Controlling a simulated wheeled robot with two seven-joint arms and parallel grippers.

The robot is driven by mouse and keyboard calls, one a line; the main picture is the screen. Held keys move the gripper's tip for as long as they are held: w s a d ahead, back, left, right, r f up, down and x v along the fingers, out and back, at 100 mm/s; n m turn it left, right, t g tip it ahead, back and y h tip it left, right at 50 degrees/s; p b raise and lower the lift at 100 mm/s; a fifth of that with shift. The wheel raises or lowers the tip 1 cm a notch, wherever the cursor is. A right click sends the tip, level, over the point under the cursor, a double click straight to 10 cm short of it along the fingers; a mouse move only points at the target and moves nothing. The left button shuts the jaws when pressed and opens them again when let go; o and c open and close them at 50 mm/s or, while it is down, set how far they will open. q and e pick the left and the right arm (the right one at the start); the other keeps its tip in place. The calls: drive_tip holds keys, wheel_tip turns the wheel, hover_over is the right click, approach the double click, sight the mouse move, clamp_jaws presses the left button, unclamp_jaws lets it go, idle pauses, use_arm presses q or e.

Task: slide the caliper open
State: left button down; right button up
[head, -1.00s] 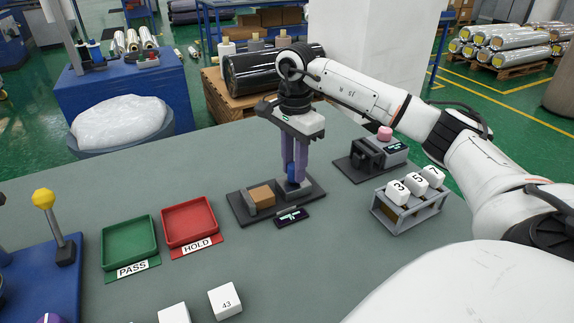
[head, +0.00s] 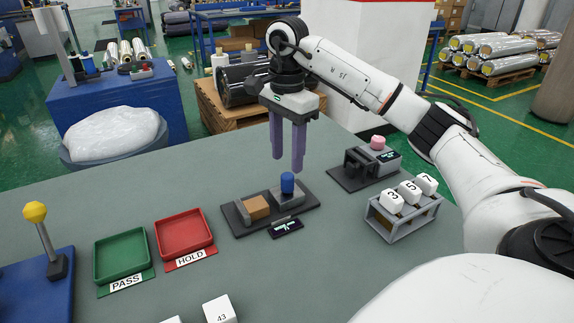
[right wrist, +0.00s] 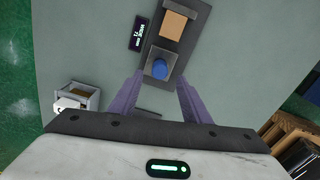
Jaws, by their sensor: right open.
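The caliper (head: 240,219) is a dark base on the grey table with a tan block (head: 257,208) at its left and a grey slider with a blue knob (head: 287,183) toward its right. A gap shows between the tan block and the slider. A small dark display (head: 286,228) lies in front of it. My right gripper (head: 287,167) is open and empty, its purple fingers pointing down above and just behind the blue knob, apart from it. In the right wrist view the knob (right wrist: 160,69) lies beyond the open fingertips (right wrist: 160,78). My left gripper is not in view.
A rack (head: 411,231) with numbered white blocks and a device with a pink knob (head: 377,143) stand to the right. A yellow-topped lever (head: 35,212) is far left.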

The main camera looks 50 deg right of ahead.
drive_tip(key=shift+r+p, duration=0.55)
drive_tip(key=shift+r, duration=1.45)
drive_tip(key=shift+s+f, duration=0.1)
